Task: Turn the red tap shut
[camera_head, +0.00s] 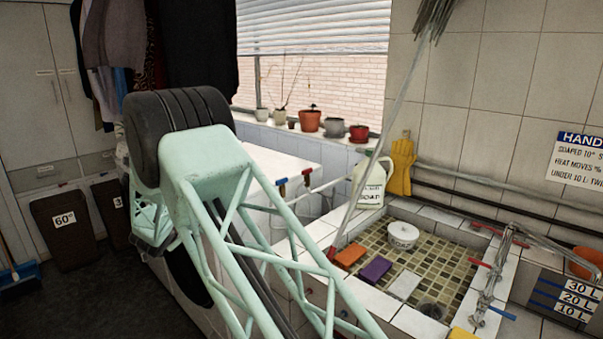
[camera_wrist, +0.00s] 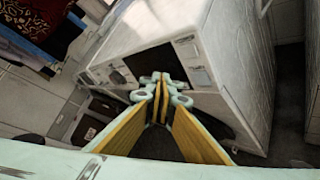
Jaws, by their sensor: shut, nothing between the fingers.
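A small red tap handle (camera_head: 307,172) shows at the wall behind the white washing machine, with a blue tap handle (camera_head: 281,184) to its left. Red handles also show on the metal pipework at the sink's right side, one upper (camera_head: 487,229) and one lower (camera_head: 480,264). I cannot tell from the frames which one the task means, or how far any is turned. My gripper (camera_wrist: 160,82) is shut and empty in the wrist view, facing the washing machine (camera_wrist: 165,45). It is well apart from the taps. In the head view my arm hides part of the machine.
A soap jug (camera_head: 371,185) stands behind. A long pole (camera_head: 385,120) leans across. Dark bins (camera_head: 66,230) stand left.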

